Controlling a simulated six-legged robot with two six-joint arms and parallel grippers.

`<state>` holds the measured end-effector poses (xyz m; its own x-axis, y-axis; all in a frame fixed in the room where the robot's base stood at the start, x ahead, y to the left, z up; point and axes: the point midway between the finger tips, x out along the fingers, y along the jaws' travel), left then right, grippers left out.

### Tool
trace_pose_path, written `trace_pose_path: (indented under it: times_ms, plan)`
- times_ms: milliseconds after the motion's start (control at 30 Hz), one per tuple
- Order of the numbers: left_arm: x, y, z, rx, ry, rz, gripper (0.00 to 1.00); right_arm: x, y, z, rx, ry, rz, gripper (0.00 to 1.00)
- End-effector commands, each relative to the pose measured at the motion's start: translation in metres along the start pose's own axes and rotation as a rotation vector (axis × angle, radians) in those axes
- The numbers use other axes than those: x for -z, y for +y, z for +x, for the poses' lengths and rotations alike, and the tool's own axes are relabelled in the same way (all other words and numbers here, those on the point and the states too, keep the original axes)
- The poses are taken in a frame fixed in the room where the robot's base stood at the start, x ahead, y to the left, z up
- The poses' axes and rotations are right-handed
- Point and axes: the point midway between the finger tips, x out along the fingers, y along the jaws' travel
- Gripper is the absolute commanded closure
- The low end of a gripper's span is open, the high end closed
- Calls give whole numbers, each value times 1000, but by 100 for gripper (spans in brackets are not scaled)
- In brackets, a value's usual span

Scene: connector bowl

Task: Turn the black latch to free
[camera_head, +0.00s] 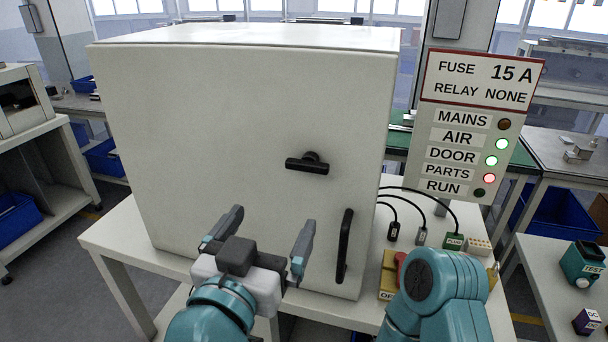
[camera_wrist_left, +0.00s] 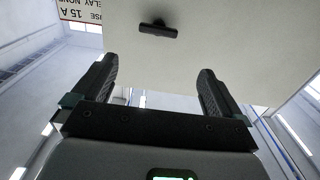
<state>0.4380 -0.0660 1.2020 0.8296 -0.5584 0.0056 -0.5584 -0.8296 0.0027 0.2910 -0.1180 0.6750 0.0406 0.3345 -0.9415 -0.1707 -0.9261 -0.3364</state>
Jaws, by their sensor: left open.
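The black latch (camera_head: 307,163) sits on the front face of a large white cabinet (camera_head: 220,130), its bar lying nearly level. It also shows in the left wrist view (camera_wrist_left: 158,29), beyond the fingertips. My left gripper (camera_head: 266,232) is open and empty, below and to the left of the latch and apart from it. Its two fingers also show in the left wrist view (camera_wrist_left: 152,85). My right arm shows at the bottom right of the head view, but its gripper is not visible.
A black upright handle (camera_head: 344,246) is on the cabinet's lower right. Black cables with connectors (camera_head: 453,241) lie on the white table (camera_head: 120,235) at right. A sign panel (camera_head: 470,125) with indicator lamps stands at right. A red knob (camera_head: 401,258) is partly hidden by my right arm.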

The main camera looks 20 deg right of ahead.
Motion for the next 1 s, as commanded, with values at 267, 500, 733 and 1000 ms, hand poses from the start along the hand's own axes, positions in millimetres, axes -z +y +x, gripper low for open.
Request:
trace_pose_path:
  times_ms: [267, 500, 733, 1000]
  plan:
    - [0, 6, 64, 1, -6, 1, 0, 0, -4, -13, 0, 0, 1, 57]
    - [-1, 9, 118, -1, -6, -1, 0, 0, -9, -26, 0, 0, 1, 57]
    - [-2, 8, 146, -2, -6, -2, 0, -1, -11, -32, 0, 0, 1, 57]
    - [-3, 7, 151, -3, -5, -1, 0, -1, -12, -32, 0, 0, 1, 57]
